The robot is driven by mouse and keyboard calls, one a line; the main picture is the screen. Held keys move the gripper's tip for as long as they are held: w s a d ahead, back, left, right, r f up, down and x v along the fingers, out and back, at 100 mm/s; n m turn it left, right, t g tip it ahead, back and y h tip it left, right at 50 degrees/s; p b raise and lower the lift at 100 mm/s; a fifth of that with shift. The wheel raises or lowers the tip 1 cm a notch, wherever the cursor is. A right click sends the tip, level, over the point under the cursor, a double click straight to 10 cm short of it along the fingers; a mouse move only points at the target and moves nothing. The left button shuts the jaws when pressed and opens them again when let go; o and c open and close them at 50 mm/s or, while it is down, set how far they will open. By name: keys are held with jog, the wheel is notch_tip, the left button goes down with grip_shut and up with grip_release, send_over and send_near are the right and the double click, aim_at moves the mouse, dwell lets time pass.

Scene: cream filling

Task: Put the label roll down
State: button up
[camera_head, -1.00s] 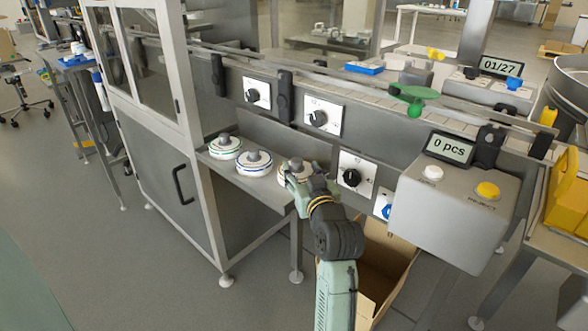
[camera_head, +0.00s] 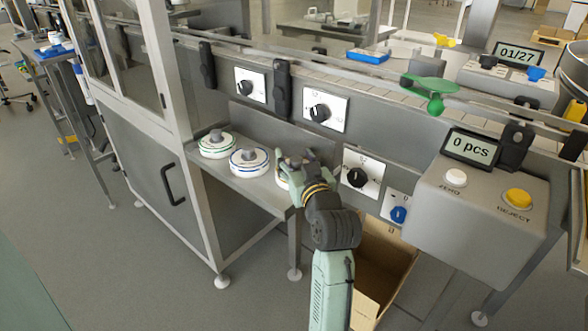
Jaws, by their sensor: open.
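Three label rolls stand in a row on a narrow metal shelf (camera_head: 247,187) on the machine's front. The green-ringed roll (camera_head: 216,146) is at the left and the blue-ringed roll (camera_head: 249,162) is in the middle. The third roll (camera_head: 281,182), at the right end, is mostly hidden behind my gripper (camera_head: 290,163). My gripper is open and over this roll. I cannot tell whether its fingers touch the roll.
Dial panels (camera_head: 313,109) line the machine front above the shelf. A grey control box (camera_head: 480,205) with buttons and a "0 pcs" display is at the right. An open cardboard box (camera_head: 380,270) stands on the floor below. The shelf's front edge is free.

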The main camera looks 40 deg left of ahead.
jog(key=shift+d, duration=0.1)
jog(key=shift+c, duration=0.2)
grip_shut()
dwell(0.4)
